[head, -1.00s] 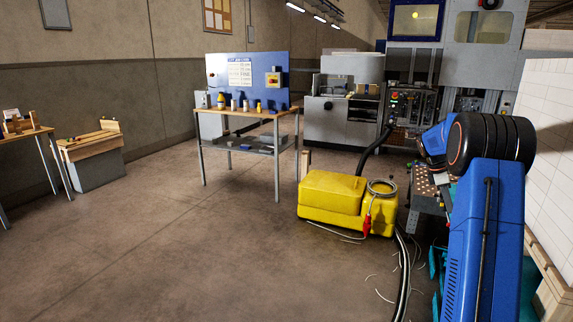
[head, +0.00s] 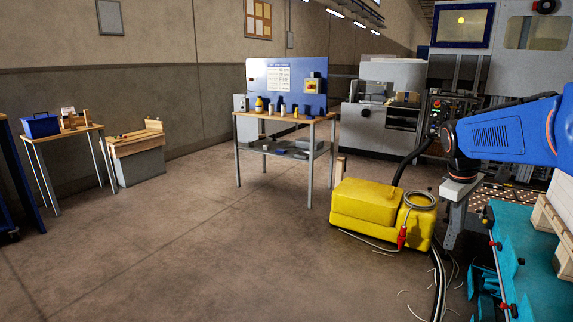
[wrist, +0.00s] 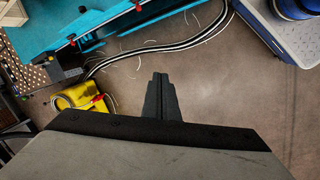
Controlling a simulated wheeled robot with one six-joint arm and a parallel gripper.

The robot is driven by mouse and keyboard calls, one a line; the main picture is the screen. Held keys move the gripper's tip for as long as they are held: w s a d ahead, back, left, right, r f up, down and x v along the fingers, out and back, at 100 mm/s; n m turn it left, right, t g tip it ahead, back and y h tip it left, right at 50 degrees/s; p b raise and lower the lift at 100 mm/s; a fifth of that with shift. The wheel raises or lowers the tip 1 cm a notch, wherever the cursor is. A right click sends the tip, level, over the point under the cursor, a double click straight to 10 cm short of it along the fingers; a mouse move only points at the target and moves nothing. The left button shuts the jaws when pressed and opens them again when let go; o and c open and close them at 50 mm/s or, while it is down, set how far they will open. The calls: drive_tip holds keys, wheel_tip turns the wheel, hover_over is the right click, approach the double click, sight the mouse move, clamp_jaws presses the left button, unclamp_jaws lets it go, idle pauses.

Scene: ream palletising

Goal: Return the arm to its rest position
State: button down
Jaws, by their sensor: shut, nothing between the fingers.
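My gripper (wrist: 160,82) shows in the wrist view, its dark fingers together and nothing between them. It points down over bare concrete floor, apart from everything around it. In the head view my blue arm reaches in from the right edge. The gripper itself cannot be made out there.
A yellow machine (head: 378,207) with a red plug and cables stands on the floor; it also shows in the wrist view (wrist: 75,97). A teal structure (head: 535,260) is at the right, beside a pallet (head: 556,222). A workbench (head: 285,117) stands behind.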

drive_tip(key=s+a+f+m+t+y, duration=0.1)
drive_tip(key=s+a+f+m, duration=0.2)
drive_tip(key=s+a, duration=0.5)
drive_tip(key=s+a+f+m+t+y, duration=0.2)
drive_tip(key=s+a, duration=0.7)
drive_tip(key=s, duration=0.8)
wheel_tip(320, 180, down, 3)
drive_tip(key=shift+s+a+r+m, duration=0.1)
drive_tip(key=shift+s+a+m, duration=0.2)
drive_tip(key=shift+m, duration=0.3)
